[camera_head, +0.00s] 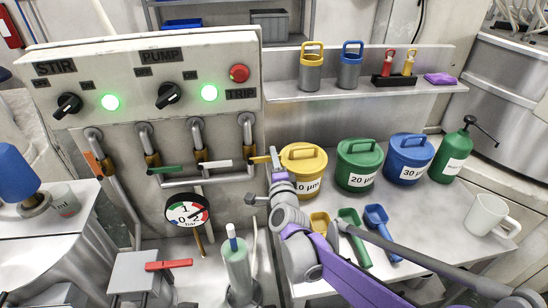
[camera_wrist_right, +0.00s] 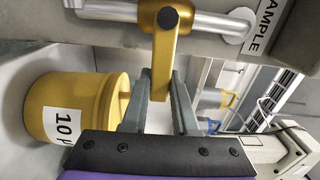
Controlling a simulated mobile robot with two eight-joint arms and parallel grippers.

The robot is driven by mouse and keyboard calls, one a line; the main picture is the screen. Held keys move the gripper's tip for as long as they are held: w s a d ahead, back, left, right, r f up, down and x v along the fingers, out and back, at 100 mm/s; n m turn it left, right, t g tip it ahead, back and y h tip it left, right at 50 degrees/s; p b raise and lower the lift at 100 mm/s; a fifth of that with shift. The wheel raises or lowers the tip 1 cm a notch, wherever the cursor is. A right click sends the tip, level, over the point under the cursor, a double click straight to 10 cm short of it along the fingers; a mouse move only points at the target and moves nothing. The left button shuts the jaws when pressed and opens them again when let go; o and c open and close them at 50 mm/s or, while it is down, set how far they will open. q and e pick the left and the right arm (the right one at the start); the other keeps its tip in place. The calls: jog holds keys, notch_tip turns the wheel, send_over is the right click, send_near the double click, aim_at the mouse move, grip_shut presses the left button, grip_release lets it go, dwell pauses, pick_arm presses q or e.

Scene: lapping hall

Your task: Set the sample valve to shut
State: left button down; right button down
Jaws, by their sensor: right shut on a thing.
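The sample valve's yellow lever (camera_head: 261,159) is on the rightmost pipe of the panel, below the red trip button. It points right, roughly crosswise to its pipe. In the right wrist view the same yellow lever (camera_wrist_right: 162,62) hangs from the pipe beside a label reading SAMPLE (camera_wrist_right: 262,30). My right gripper (camera_head: 274,158) is shut on the lever's free end, with one finger on each side in the wrist view (camera_wrist_right: 160,95). The fingers hide part of the tip. My left gripper is not in view.
Orange (camera_head: 92,163), green (camera_head: 165,169) and white (camera_head: 216,164) levers sit on the pipes to the left. A pressure gauge (camera_head: 187,211) hangs below. A yellow tub (camera_head: 303,160) stands close to my right gripper, with green (camera_head: 358,168) and blue (camera_head: 408,160) tubs beyond.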

dwell(0.3)
jog(key=c, duration=0.7)
grip_release()
jog(key=shift+s, duration=0.15)
jog(key=s, duration=0.3)
jog(key=s+d, duration=0.1)
jog(key=s, duration=0.3)
jog(key=s+d, duration=0.1)
jog(key=s, duration=0.2)
jog(key=shift+s, duration=0.15)
jog(key=s+d+f+n+g+h+p, duration=0.1)
jog(key=s+d+n+g, duration=0.3)
jog(key=s, duration=0.4)
jog(key=s+d+f+n+g+h+p, duration=0.1)
jog(key=s+d+f+n+g+p, duration=0.2)
jog(key=s+d+n, duration=0.3)
jog(key=s+d+f+n+g+h+p, duration=0.1)
jog(key=s+d+f+n+g+p, duration=0.1)
jog(key=s+d+n+g, duration=0.3)
jog(key=shift+s+d+f+n+p, duration=0.15)
jog(key=shift+s+d, duration=0.4)
jog(key=shift+s, duration=0.6)
jog(key=shift+s+d+f+n+p, duration=0.1)
jog(key=shift+s+d+f, duration=0.35)
jog(key=shift+s, duration=0.75)
jog(key=shift+s+d+f+n+p, duration=0.1)
jog(key=shift+s+d, duration=0.55)
jog(key=shift+s, duration=0.5)
